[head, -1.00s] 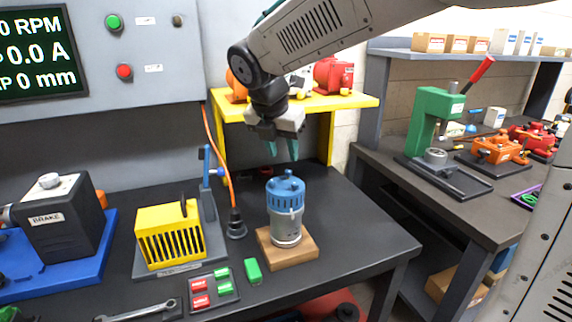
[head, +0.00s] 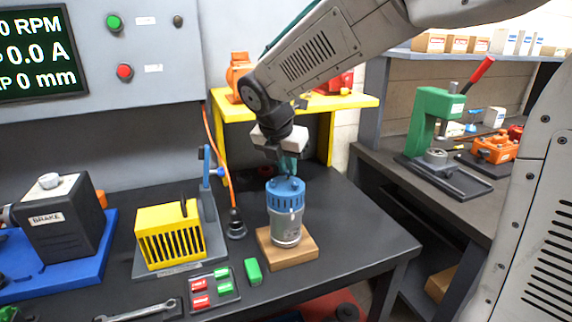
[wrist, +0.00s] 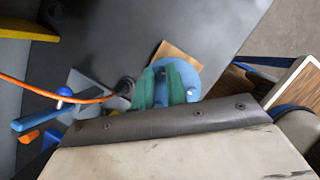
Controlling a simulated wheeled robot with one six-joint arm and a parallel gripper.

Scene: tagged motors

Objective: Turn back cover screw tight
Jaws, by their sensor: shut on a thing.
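The motor (head: 287,222) is a silver-grey cylinder with a blue back cover (head: 284,194) on top, standing upright on a wooden block (head: 290,254). My gripper (head: 288,174) is directly above the cover, pointing down, with its green fingertips at the cover's centre. In the wrist view the two green fingers (wrist: 163,80) lie across the blue cover (wrist: 194,73). They are shut on the back cover screw at its middle, which the fingers mostly hide. How tight the screw is cannot be told.
A yellow slotted unit (head: 169,235) stands left of the motor, with a black plug (head: 235,228) on an orange cable between. A tray of red and green tags (head: 212,287) and a loose green piece (head: 253,272) lie in front. A yellow shelf (head: 322,104) stands behind.

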